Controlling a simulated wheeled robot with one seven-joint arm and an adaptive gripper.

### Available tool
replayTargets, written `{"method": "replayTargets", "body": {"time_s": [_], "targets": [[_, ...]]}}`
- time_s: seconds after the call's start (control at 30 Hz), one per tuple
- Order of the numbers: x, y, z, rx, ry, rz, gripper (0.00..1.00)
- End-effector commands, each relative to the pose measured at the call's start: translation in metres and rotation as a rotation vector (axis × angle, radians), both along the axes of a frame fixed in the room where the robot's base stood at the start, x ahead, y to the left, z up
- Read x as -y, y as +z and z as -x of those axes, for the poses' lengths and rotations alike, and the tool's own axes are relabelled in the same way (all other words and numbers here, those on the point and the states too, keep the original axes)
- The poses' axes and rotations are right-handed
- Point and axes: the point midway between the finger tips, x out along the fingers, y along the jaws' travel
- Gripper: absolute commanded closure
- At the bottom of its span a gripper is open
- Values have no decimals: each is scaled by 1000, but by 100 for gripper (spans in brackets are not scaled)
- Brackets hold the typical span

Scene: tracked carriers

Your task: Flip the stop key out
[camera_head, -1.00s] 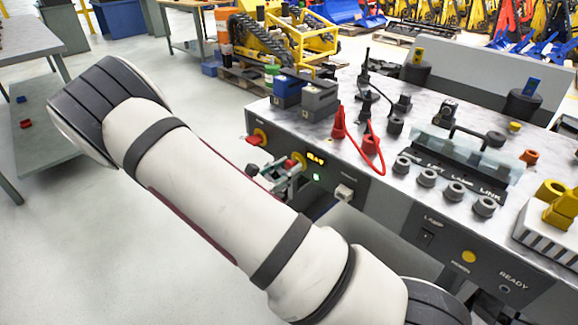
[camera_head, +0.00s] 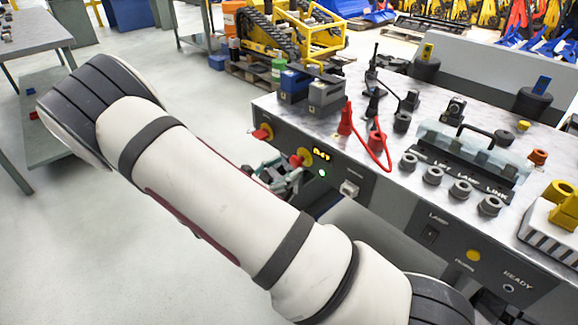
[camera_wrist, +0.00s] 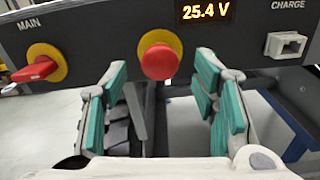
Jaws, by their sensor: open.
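The stop key looks to be a red round knob on a yellow ring, at the upper middle of the wrist view (camera_wrist: 159,58) and on the bench's front panel in the head view (camera_head: 301,157). My gripper (camera_wrist: 162,76) is open, its teal-padded fingers spread to the left and right below and beside the knob. Nothing is between the fingers, and I see no contact with the knob. How far the fingertips are from the panel I cannot tell. In the head view my gripper (camera_head: 273,179) shows below and left of the knob, partly hidden by my arm.
A red MAIN handle on a yellow disc (camera_wrist: 42,66) is left of the knob. A lit display (camera_wrist: 206,11) reads 25.4 V, and a white CHARGE socket (camera_wrist: 286,45) is at right. The bench top (camera_head: 395,185) carries plugs and red leads. Open floor lies at left.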

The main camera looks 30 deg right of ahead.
Motion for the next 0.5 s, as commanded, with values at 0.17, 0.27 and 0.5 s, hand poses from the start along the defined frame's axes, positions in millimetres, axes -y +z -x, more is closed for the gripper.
{"method": "replayTargets", "body": {"time_s": [0.17, 0.27, 0.5], "targets": [[-39, 0, 6, 1, 5, -1, 46], [-58, 0, 10, 1, 4, -1, 46], [-88, 0, 17, 0, 2, 0, 46]]}}
